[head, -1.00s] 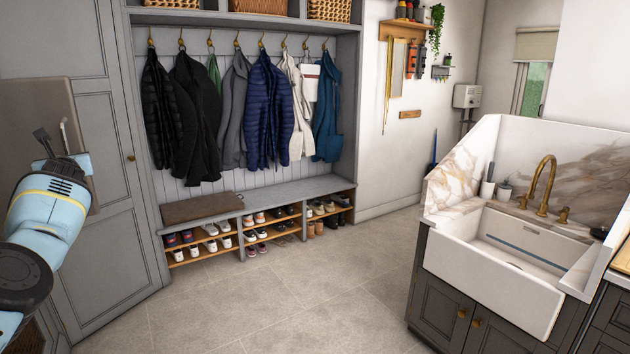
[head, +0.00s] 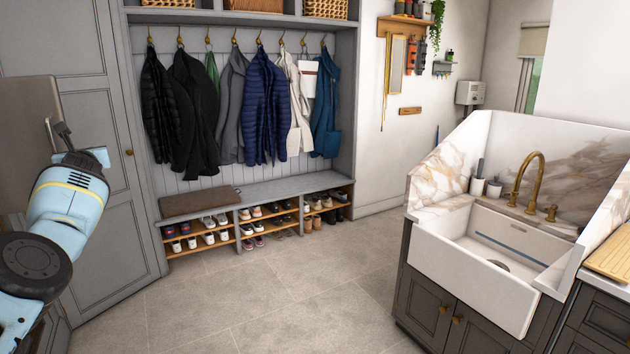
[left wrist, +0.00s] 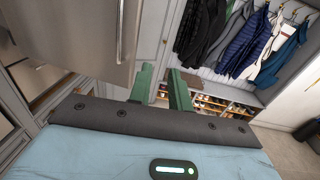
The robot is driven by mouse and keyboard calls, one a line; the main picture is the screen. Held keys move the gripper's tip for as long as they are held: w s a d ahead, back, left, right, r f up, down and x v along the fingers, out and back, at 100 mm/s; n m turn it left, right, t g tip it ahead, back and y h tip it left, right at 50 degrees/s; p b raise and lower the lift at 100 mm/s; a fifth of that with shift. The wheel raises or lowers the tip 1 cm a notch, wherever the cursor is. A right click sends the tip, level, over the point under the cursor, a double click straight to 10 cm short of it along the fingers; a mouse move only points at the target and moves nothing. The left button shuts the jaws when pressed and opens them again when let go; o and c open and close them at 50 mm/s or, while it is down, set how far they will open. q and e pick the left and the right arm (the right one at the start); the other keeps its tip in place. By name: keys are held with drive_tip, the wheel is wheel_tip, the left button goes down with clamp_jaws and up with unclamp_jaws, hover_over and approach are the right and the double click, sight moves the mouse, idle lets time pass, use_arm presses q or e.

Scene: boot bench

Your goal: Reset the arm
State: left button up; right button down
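My left arm comes in at the left of the head view, in front of the grey cabinet door. Its gripper (head: 66,141) is seen from behind there and its fingers are hard to make out. In the left wrist view the two green fingers of my left gripper (left wrist: 161,88) stand apart with nothing between them. The boot bench and coats show beyond the fingertips, well away from them. My right gripper is in neither view.
The boot bench (head: 283,190) with shoes below and hanging coats (head: 266,108) stands at the back. A white sink (head: 478,273) in a dark cabinet is at the right. A steel-looking panel (left wrist: 80,30) is close to my left gripper. The middle floor is clear.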

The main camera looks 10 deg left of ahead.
use_arm(q)
drive_tip(key=s+d+f+m+t, duration=0.1)
drive_tip(key=s+f+m, duration=0.1)
drive_tip(key=f+m, duration=0.65)
drive_tip(key=s+d+f+m+t, duration=0.15)
drive_tip(key=f+m, duration=0.35)
drive_tip(key=f, duration=0.6)
drive_tip(key=s+d+f+m+h, duration=0.4)
drive_tip(key=s+d+f+m, duration=0.2)
drive_tip(key=d+f+m, duration=0.45)
drive_tip(key=s+d+f+m+h, duration=0.4)
drive_tip(key=s+d+f+m, duration=0.35)
drive_tip(key=f, duration=0.55)
drive_tip(key=s+d+f+m+g+h, duration=0.2)
drive_tip(key=s+d+f+m, duration=0.35)
drive_tip(key=s+d, duration=0.2)
drive_tip(key=s+d+f+m+g+h, duration=0.2)
drive_tip(key=s+d+f+m, duration=0.2)
drive_tip(key=s+d+f, duration=0.4)
drive_tip(key=s+d+m+g+h, duration=0.1)
drive_tip(key=s+d, duration=0.4)
drive_tip(key=s, duration=0.5)
drive_tip(key=s+d+m+g, duration=0.2)
drive_tip(key=s+d+m, duration=0.2)
drive_tip(key=s, duration=0.6)
drive_tip(key=shift+d+f+h, duration=0.35)
drive_tip(key=shift+d+h, duration=0.05)
drive_tip(key=shift+d, duration=0.05)
drive_tip(key=shift+s+a, duration=0.15)
drive_tip(key=shift+s, duration=0.05)
